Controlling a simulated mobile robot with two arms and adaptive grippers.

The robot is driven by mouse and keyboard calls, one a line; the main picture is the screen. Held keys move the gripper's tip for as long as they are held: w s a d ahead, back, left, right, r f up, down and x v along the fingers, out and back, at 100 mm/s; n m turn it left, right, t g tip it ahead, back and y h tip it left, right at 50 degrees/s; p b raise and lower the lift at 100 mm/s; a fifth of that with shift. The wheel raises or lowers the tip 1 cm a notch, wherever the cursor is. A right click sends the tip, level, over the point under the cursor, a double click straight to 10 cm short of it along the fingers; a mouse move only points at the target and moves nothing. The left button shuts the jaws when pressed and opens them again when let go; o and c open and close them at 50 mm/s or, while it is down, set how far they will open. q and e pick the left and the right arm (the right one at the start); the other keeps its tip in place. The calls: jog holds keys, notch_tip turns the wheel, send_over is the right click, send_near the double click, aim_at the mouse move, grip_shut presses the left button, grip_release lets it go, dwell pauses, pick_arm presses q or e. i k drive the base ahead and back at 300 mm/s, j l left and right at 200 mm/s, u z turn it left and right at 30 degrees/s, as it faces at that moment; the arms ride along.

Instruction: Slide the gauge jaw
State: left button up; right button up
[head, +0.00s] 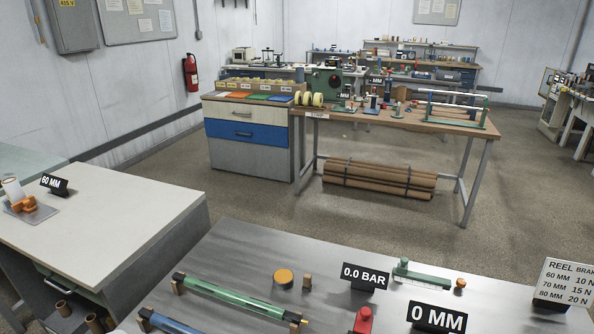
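No part clearly reads as the gauge jaw. A small black display reading 0 MM (437,317) stands at the front right of the grey metal bench (240,255). Behind it lies a green tool with a pale toothed bar (422,277), with a small orange knob (460,285) to its right; I cannot tell whether these belong to the gauge. A red piece (363,320), cut by the bottom edge, is left of the display. A second display, reading 60 MM (55,185), stands on the pale left bench. Neither gripper is in view.
The grey bench holds a green roller (240,299), a blue roller, an orange disc (284,278), a 0.0 BAR display (365,276) and a REEL BRAKE card (568,283). The pale bench (120,215) is mostly clear. Open floor separates these from the wooden-topped table (420,121).

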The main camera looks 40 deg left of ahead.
aim_at(26, 204)
jog(key=u, duration=3)
jog(key=i+j, duration=0.2)
jog(key=i, duration=0.2)
jog(key=i+j, duration=0.2)
jog(key=i, duration=0.2)
jog(key=i+j, duration=0.2)
jog(key=i, duration=0.2)
jog(key=i+j, duration=0.2)
jog(key=i, duration=0.2)
jog(key=u, duration=0.05)
